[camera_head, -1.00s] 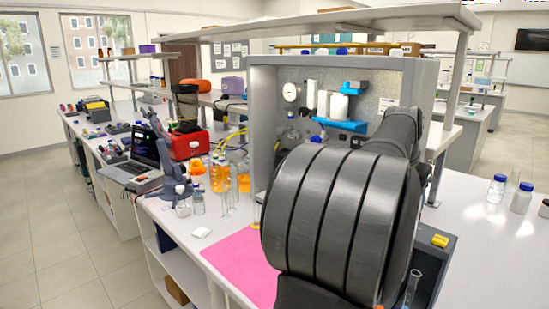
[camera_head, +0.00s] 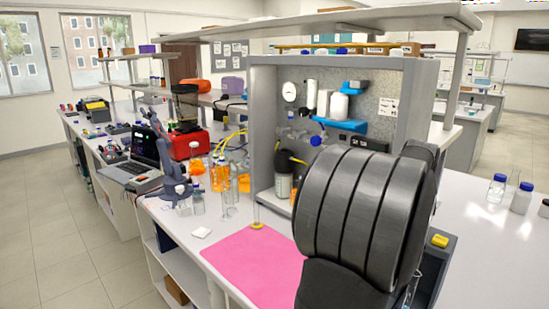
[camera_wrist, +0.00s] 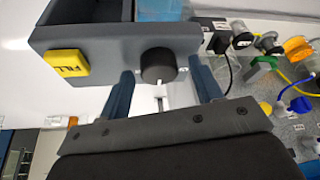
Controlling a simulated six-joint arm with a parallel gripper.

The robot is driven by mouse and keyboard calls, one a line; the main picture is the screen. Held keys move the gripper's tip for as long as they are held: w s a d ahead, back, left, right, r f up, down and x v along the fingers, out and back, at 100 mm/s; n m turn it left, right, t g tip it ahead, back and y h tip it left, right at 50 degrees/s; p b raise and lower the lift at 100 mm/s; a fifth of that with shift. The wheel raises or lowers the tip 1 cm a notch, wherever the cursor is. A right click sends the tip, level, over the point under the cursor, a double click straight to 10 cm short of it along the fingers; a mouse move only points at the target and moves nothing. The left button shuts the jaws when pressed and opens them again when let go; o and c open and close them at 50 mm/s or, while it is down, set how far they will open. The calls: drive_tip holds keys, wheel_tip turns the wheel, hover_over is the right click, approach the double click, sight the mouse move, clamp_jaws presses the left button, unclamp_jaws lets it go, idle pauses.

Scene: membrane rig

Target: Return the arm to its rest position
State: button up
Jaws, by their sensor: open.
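My gripper (camera_wrist: 163,84) is open, its two dark blue fingers spread apart with nothing held between them. In the wrist view, a round black knob (camera_wrist: 158,66) on the face of a dark grey box (camera_wrist: 110,40) appears between the fingers. I cannot tell the distance to it, and no grip on it shows. In the head view my large dark arm fills the lower right and hides my gripper.
A grey rig cabinet (camera_head: 262,130) with valves and a blue shelf (camera_head: 340,124) stands behind my arm. A pink mat (camera_head: 255,262) lies clear at left, with glassware behind it. Bottles (camera_head: 521,198) stand at right.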

drive_tip(key=n+y, duration=0.1)
drive_tip(key=n, duration=0.1)
drive_tip(key=n+y, duration=0.1)
drive_tip(key=n, duration=0.2)
drive_tip(key=shift+d+t, duration=0.15)
drive_tip(key=shift+t, duration=0.15)
drive_tip(key=shift+n, duration=0.3)
drive_tip(key=shift+v, duration=2.2)
